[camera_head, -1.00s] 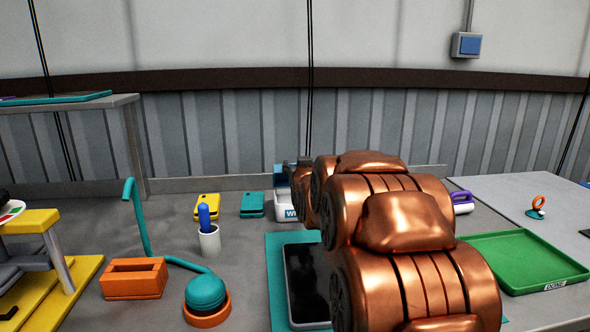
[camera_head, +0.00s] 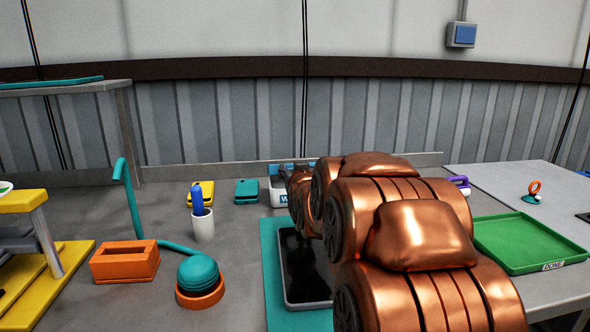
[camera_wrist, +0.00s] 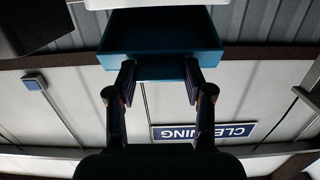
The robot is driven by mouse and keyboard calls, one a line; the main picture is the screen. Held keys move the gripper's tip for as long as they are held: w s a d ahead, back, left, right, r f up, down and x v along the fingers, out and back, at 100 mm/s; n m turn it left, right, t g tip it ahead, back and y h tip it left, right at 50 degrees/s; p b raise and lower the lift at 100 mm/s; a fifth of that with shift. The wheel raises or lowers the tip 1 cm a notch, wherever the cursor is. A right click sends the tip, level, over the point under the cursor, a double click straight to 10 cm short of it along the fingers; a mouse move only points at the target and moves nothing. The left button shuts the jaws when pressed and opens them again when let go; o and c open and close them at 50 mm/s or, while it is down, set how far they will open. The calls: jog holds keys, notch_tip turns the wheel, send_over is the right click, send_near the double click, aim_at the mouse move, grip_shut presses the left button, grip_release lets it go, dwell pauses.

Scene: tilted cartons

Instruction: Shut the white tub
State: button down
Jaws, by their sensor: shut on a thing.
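The white tub (camera_head: 277,185) stands at the back of the bench in the head view, part of its blue label showing left of my copper arm. My arm hides its right side. A narrow teal strip of its lid shows at its top. In the wrist view the teal lid (camera_wrist: 160,35) fills the upper middle, with a white edge of the tub (camera_wrist: 160,3) above it. My gripper (camera_wrist: 160,75) is shut on the lid, one dark finger at each side of its near edge. In the head view my arm mostly hides the gripper.
A dark-screened tablet (camera_head: 300,262) lies on a teal mat (camera_head: 272,280) in front of the tub. A teal case (camera_head: 246,191), a yellow case (camera_head: 201,193) and a white cup (camera_head: 203,226) stand to the left. A green tray (camera_head: 528,243) lies to the right.

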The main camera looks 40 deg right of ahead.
jog(key=shift+f, duration=0.2)
jog(key=c, duration=0.7)
grip_release()
jog(key=shift+o, duration=1.3)
jog(key=shift+r, duration=0.1)
jog(key=v, duration=1.2)
jog(key=shift+r, duration=0.15)
